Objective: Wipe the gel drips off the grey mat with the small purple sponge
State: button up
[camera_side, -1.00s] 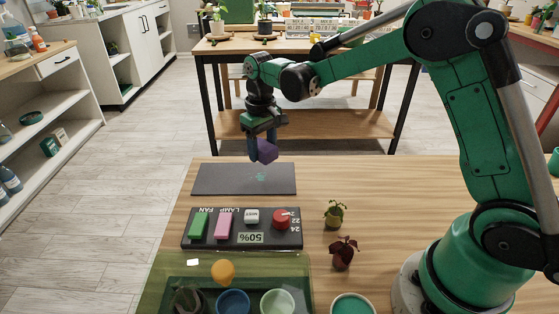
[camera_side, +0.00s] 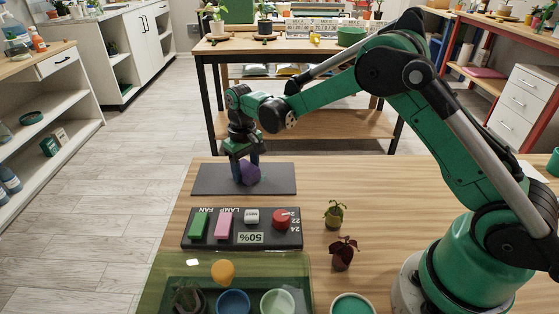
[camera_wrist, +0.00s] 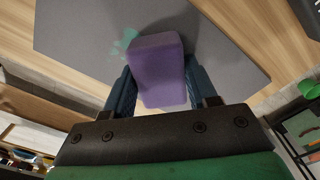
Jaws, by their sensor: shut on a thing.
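The small purple sponge (camera_side: 250,174) is held between the fingers of my gripper (camera_side: 246,171), low over the right half of the grey mat (camera_side: 212,180). I cannot tell whether the sponge touches the mat. In the wrist view the sponge (camera_wrist: 158,72) sits between the two blue fingers of my gripper (camera_wrist: 158,80). Teal gel drips (camera_wrist: 126,42) show on the grey mat (camera_wrist: 75,25) just left of the sponge in that view. In the side view the drips are hidden behind the sponge and gripper.
A dark control panel (camera_side: 242,241) with green and pink switches and a red knob lies in front of the mat. Two small potted plants (camera_side: 335,214) stand right of it. The wooden tabletop (camera_side: 390,190) right of the mat is clear.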

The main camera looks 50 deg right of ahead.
aim_at(263, 177)
jog(key=shift+s+d, duration=1.25)
jog(key=shift+d, duration=0.05)
jog(key=shift+s+d+r, duration=0.1)
jog(key=shift+r, duration=0.05)
notch_tip(263, 177, up, 8)
jog(key=shift+f, duration=0.2)
